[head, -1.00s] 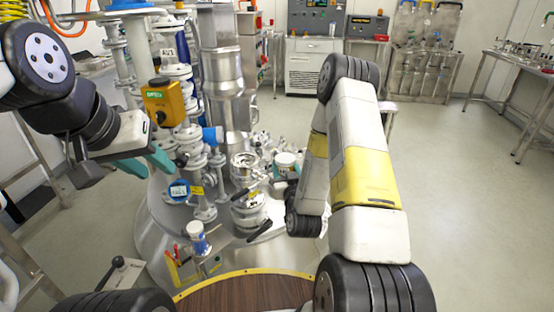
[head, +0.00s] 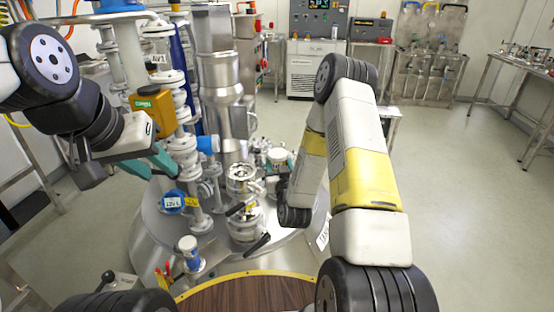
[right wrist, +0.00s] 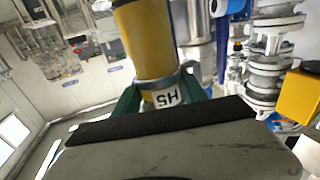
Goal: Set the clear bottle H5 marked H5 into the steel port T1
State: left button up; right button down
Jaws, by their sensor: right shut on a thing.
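My right gripper (right wrist: 160,92) is shut on the bottle H5 (right wrist: 145,40), which has amber contents and a label reading H5, upside down in the right wrist view. In the head view a white cap (head: 278,155) shows beside a teal finger, apparently the bottle's top; the bottle's body is mostly hidden. A round steel port (head: 242,178) stands on the reactor lid, left of the held bottle. I cannot read a T1 mark on it. My left gripper (head: 156,168) is open and empty near the pipework, its teal fingers apart.
The steel reactor lid (head: 150,235) is crowded with valves, flanges and clamps. Tall pipes and an orange box (head: 153,108) rise at its left. The floor at right is clear up to a steel table (head: 520,75).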

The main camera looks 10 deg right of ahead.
jog(key=w+a+r+y, duration=0.1)
jog(key=w+a+r, duration=0.2)
jog(key=w+a, duration=0.45)
jog(key=w+a+r, duration=0.3)
jog(key=w+a, duration=0.3)
jog(key=w, duration=0.2)
jog(key=shift+n, duration=0.3)
jog(key=shift+s+d+f, duration=0.15)
jog(key=shift+f, duration=0.9)
jog(key=shift+s+d+f, duration=0.1)
jog(key=shift+f, duration=0.9)
jog(key=shift+f, duration=0.2)
jog(key=shift+f, duration=0.35)
jog(key=shift+f, duration=0.2)
jog(key=shift+f, duration=1.15)
jog(key=shift+f, duration=0.5)
